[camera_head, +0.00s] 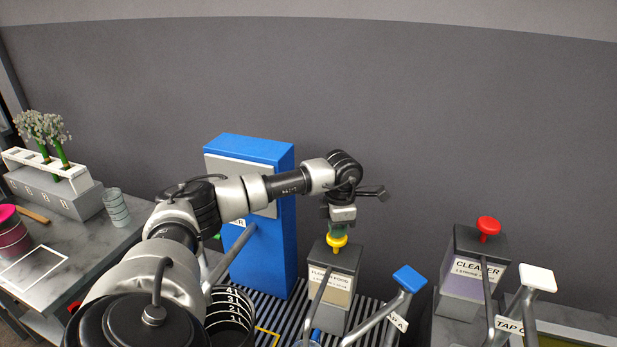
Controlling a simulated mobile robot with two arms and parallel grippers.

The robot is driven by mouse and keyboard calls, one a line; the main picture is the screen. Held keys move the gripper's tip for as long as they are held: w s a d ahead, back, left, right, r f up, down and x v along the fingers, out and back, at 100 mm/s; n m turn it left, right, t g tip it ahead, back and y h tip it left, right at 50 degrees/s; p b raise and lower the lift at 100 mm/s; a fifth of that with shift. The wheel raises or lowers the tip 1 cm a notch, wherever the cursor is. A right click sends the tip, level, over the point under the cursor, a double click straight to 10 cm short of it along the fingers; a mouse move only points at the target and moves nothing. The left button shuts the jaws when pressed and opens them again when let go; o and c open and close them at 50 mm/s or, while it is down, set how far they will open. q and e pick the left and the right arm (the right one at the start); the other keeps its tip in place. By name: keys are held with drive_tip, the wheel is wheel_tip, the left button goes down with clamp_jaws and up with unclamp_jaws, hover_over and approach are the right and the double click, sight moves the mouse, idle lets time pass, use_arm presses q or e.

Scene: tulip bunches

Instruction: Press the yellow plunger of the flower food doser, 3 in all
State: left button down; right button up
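The flower food doser (336,287) is a grey box with a pale label, standing on the slatted drain in the middle of the head view. Its yellow plunger (337,241) sits on top. My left gripper (338,230) points down right over the plunger, its tip at or just above the yellow cap. Its fingers are small and partly merged with the plunger, so I cannot tell whether they touch it or are open or shut. My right gripper is not in view.
A tall blue unit (272,215) stands behind my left arm. A blue-topped lever (409,278) is right of the doser. Farther right are the cleaner doser (474,275) with a red plunger (488,228) and a white-topped lever (538,277). A graduated dark bucket (228,318) stands front left.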

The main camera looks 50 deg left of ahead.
use_arm(q)
drive_tip(key=shift+f+b, duration=1.05)
drive_tip(key=shift+f, duration=0.6)
wheel_tip(320, 180, up, 9)
drive_tip(key=p, duration=0.6)
drive_tip(key=shift+f, duration=0.2)
drive_tip(key=shift+f, duration=0.1)
